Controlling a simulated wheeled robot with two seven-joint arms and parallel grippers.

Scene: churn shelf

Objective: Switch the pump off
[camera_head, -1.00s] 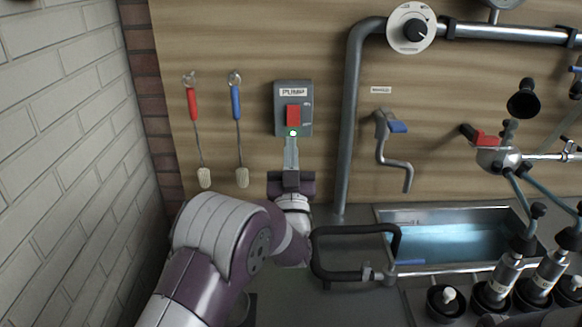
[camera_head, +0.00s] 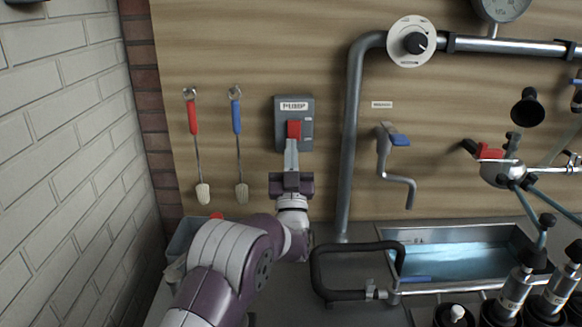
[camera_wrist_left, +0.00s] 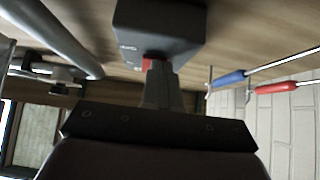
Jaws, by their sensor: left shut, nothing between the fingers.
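The pump switch is a grey box (camera_head: 308,124) labelled PUMP on the wooden wall, with a red switch piece (camera_head: 294,128) on its front. In the left wrist view the box (camera_wrist_left: 160,28) hangs at the top, and a bit of the red piece (camera_wrist_left: 149,63) shows at the fingertips. My left gripper (camera_head: 292,142) is shut and empty, pointing up. Its fingertips cover the lower part of the red piece and seem to touch it. The green light is not visible; the fingers may hide it. My right gripper is not in view.
Two brushes, red-handled (camera_head: 193,118) and blue-handled (camera_head: 236,118), hang left of the box. A grey pipe (camera_head: 350,140) runs down to its right, near a blue-handled tap (camera_head: 385,150). A sink (camera_head: 490,236) and a black bent handle (camera_head: 316,268) lie lower right.

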